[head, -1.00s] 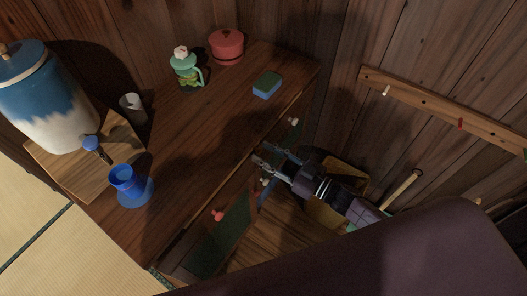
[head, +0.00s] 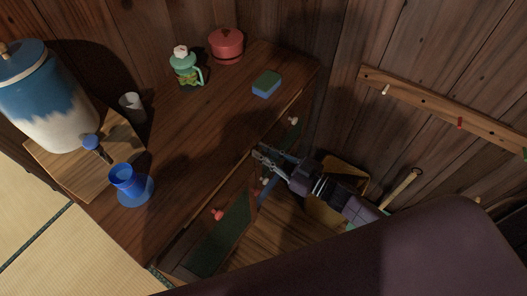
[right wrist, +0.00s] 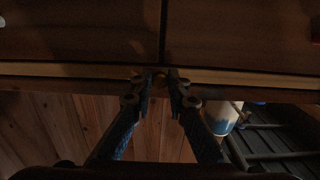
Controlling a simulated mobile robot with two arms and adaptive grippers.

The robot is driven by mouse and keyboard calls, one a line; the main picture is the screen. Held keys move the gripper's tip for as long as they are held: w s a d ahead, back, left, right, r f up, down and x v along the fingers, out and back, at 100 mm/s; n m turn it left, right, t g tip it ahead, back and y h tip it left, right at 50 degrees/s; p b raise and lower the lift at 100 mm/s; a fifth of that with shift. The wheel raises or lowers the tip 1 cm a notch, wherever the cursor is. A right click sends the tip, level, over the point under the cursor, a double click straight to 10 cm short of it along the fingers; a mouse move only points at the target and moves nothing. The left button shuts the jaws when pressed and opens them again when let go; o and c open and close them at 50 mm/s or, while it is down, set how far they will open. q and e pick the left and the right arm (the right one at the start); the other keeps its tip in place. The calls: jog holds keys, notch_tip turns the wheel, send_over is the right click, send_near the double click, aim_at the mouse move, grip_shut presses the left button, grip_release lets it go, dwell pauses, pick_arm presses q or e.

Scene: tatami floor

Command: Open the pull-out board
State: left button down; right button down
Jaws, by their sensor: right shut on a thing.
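The pull-out board shows as a pale wood edge (right wrist: 225,77) across the right wrist view, next to dark drawer fronts. A small yellowish knob (right wrist: 160,79) sits at its middle, between my right fingertips. My right gripper (right wrist: 159,78) is shut on this knob, which the fingers partly cover. In the head view my right gripper (head: 258,154) is at the front of the dark wooden cabinet (head: 190,135), just below the top's edge. The board itself is hard to make out there. My left gripper is not in view.
On the cabinet top are a blue goblet (head: 126,182), a sponge (head: 266,84), a green jug (head: 185,70) and a red pot (head: 227,45). A large blue-white jar (head: 45,100) stands at left. A peg rail (head: 440,107) is on the right wall. Drawer knobs (head: 217,214) stick out in front.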

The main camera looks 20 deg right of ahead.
jog(key=shift+s+d, duration=0.1)
jog(key=p+v, duration=0.3)
jog(key=v, duration=1.9)
jog(key=shift+s+d, duration=0.25)
jog(key=c, duration=1.8)
grip_release()
jog(key=shift+c, duration=0.2)
jog(key=v, duration=1.2)
